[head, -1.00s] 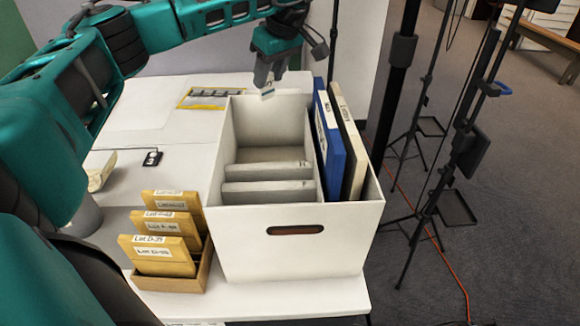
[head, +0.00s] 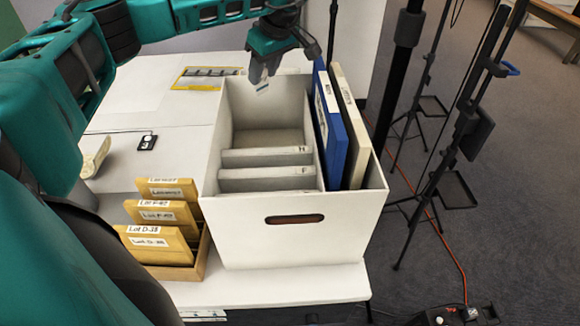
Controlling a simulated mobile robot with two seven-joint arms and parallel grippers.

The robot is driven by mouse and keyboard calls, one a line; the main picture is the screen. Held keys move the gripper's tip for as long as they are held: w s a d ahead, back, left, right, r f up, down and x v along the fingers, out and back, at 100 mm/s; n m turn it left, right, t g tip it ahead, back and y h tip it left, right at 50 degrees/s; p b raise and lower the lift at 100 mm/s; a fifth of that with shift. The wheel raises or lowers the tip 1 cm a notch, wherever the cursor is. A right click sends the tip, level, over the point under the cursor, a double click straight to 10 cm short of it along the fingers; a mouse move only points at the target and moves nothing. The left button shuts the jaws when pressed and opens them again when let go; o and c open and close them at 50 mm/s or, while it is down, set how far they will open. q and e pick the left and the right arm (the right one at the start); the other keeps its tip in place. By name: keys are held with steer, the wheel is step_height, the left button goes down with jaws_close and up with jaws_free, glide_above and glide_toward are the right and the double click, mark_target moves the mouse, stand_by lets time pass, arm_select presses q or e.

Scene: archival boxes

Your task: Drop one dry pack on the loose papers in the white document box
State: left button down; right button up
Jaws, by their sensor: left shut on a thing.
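The white document box (head: 290,240) stands open on the table. Inside are two grey upright folders or stacks (head: 267,172) at the front left, and a blue binder (head: 333,130) and a cream binder (head: 352,130) along the right wall. The rear left part of the box shows a pale bare-looking floor; I cannot make out loose papers there. My left gripper (head: 261,85) points down above the rear left part of the box, shut on a small white pack (head: 262,88), mostly hidden by the fingers. My right gripper is not in view.
A cardboard tray with several yellow-brown lot envelopes (head: 160,242) stands left of the box. A yellow-edged tray (head: 205,78) lies behind it, and a small black device (head: 147,141) at left. Black stands (head: 455,180) and an orange cable are on the floor at right.

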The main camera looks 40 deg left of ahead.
arm_select(q)
steer(key=shift+f, duration=0.1)
steer(key=c, duration=0.5)
jaws_free()
steer(key=shift+c, duration=0.2)
steer(key=v, duration=1.3)
